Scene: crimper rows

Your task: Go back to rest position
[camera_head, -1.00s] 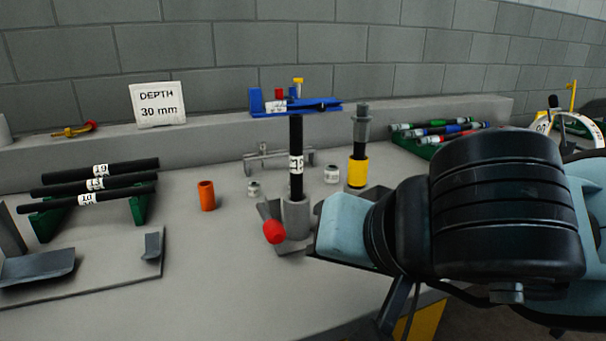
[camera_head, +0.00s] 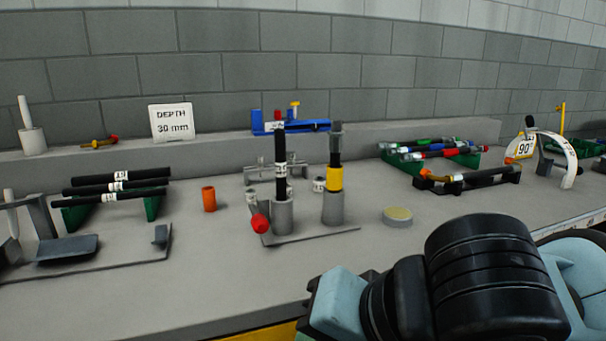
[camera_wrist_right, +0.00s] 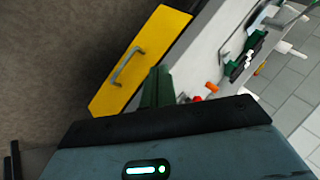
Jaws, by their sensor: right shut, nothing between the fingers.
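My right arm (camera_head: 480,285) shows at the lower right of the head view, in front of the bench's front edge and apart from everything on it. Its fingertips are hidden there. In the right wrist view my right gripper (camera_wrist_right: 156,88) shows as dark green fingers close together, with nothing held. Beyond them are the yellow drawer front (camera_wrist_right: 140,62) and the bench top, seen tilted. My left gripper is not in view.
The grey bench holds two upright posts, one with a black tube (camera_head: 281,165) and one with a yellow band (camera_head: 335,178). An orange cylinder (camera_head: 209,198), a rack of black tubes (camera_head: 118,192) and a 90° gauge (camera_head: 562,158) also stand there. The front right bench top is clear.

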